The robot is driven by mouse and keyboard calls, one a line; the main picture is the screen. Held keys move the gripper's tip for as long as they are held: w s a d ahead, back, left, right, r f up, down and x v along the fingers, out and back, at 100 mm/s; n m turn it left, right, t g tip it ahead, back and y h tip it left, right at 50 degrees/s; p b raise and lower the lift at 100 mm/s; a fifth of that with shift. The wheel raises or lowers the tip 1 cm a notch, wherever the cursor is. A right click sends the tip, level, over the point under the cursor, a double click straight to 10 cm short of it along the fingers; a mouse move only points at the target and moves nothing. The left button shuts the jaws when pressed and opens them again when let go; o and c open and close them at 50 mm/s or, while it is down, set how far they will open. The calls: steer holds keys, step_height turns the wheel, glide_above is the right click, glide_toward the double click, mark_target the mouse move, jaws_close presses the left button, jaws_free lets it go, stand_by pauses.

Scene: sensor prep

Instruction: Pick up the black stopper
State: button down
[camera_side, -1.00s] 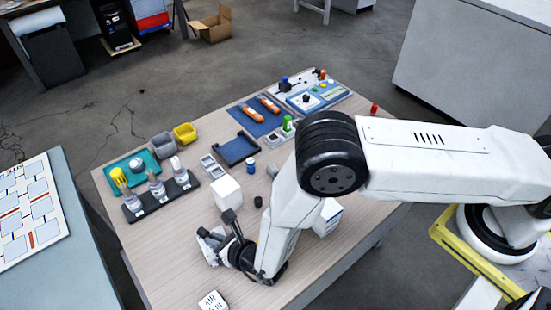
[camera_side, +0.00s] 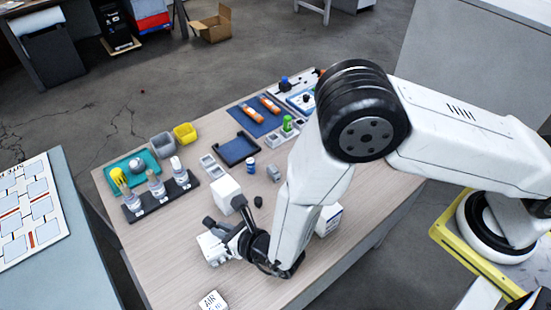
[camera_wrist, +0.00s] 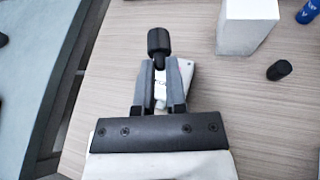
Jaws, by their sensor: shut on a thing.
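A black stopper (camera_wrist: 158,42) is between the fingertips of my gripper (camera_wrist: 158,62) in the wrist view. The gripper is shut on it, and its head stands out past the fingers. In the side view my gripper (camera_side: 218,235) is over the near left part of the table, with the dark stopper (camera_side: 209,222) at its tip. A whitish piece (camera_wrist: 186,68) shows behind the fingers, mostly hidden; I cannot tell what it is. A second small black piece (camera_wrist: 279,70) lies apart on the table to the right, also in the side view (camera_side: 258,201).
A white box (camera_side: 226,195) stands just beyond my gripper. A black rack (camera_side: 143,214) with several bottles is to the left. A small blue bottle (camera_side: 251,166) and a blue tray (camera_side: 238,148) are farther back. A white labelled cube (camera_side: 212,301) lies at the near edge.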

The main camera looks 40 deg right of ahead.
steer(key=s+d+r, duration=0.6)
steer(key=s, duration=0.3)
steer(key=shift+r, duration=0.2)
steer(key=shift+d, duration=0.1)
stand_by(0.3)
steer(key=shift+s+a+r+n+g+y, duration=0.1)
steer(key=shift+s+a+n+y, duration=0.1)
steer(key=shift+s+n+y, duration=0.15)
steer(key=shift+s+a+f+n+g+y, duration=0.1)
steer(key=shift+s+a+n+y, duration=0.15)
steer(key=shift+s, duration=0.25)
steer(key=shift+s+a+r+n+g+y, duration=0.1)
steer(key=shift+s+a+n+y, duration=0.1)
steer(key=shift+s+y, duration=0.15)
